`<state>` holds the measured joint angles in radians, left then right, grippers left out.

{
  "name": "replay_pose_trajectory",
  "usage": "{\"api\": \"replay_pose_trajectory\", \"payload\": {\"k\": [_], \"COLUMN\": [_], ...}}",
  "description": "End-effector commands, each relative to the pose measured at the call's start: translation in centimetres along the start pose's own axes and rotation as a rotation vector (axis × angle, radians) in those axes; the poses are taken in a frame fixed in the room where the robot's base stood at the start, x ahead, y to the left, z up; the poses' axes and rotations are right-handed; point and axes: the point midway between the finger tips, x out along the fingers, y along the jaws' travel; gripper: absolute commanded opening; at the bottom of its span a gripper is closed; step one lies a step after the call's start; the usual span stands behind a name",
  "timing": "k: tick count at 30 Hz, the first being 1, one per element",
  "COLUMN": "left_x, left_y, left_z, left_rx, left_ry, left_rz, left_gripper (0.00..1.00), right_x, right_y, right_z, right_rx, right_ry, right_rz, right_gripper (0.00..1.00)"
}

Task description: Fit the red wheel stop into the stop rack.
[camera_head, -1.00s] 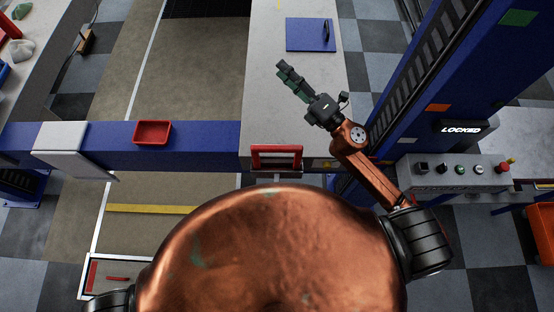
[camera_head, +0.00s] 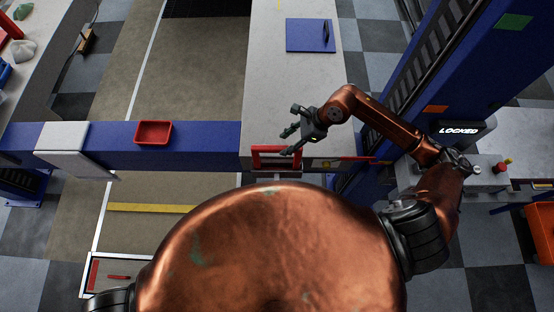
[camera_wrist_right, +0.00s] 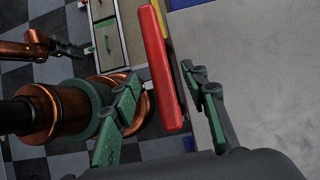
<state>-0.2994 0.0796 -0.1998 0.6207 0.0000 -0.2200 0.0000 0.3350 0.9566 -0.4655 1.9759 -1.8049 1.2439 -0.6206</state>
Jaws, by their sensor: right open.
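A red frame-shaped piece (camera_head: 276,151) stands at the near edge of the pale tabletop; I take it for the wheel stop, but cannot tell it from a rack part. In the right wrist view a long red bar (camera_wrist_right: 163,66) runs between the fingers, with a gap to each visible fingertip. My right gripper (camera_head: 288,141) is open and empty, just above and beside the red frame, fingers pointing left and down. It also shows in the right wrist view (camera_wrist_right: 161,82). My left gripper does not show. I cannot make out the stop rack for certain.
A red tray (camera_head: 153,123) sits on the blue beam (camera_head: 207,136). A blue plate (camera_head: 305,36) lies on the far tabletop (camera_head: 290,80). A blue post (camera_head: 450,70) and a control box (camera_head: 490,182) stand at right. The middle of the tabletop is clear.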

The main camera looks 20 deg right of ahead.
Motion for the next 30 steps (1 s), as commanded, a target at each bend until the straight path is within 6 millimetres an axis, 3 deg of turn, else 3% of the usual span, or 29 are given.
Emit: {"api": "replay_pose_trajectory", "payload": {"k": [9, 14, 22, 30], "left_x": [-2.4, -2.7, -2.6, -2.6], "left_y": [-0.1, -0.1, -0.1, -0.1], "left_z": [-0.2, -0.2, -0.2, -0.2], "left_rx": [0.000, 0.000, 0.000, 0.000], "left_ry": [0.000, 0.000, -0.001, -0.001], "left_rz": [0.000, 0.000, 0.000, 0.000], "left_gripper": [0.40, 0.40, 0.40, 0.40], "right_x": [3.7, 5.5, 5.8, 5.8], "right_y": [0.1, 0.1, 0.1, 0.1], "right_z": [0.6, 0.4, 0.3, 0.4], "right_rx": [0.003, 0.002, 0.000, 0.001], "right_ry": [-0.006, -0.004, -0.004, -0.004], "right_rz": [0.003, 0.001, 0.000, 0.000], "right_gripper": [0.41, 0.41, 0.40, 0.21]}}
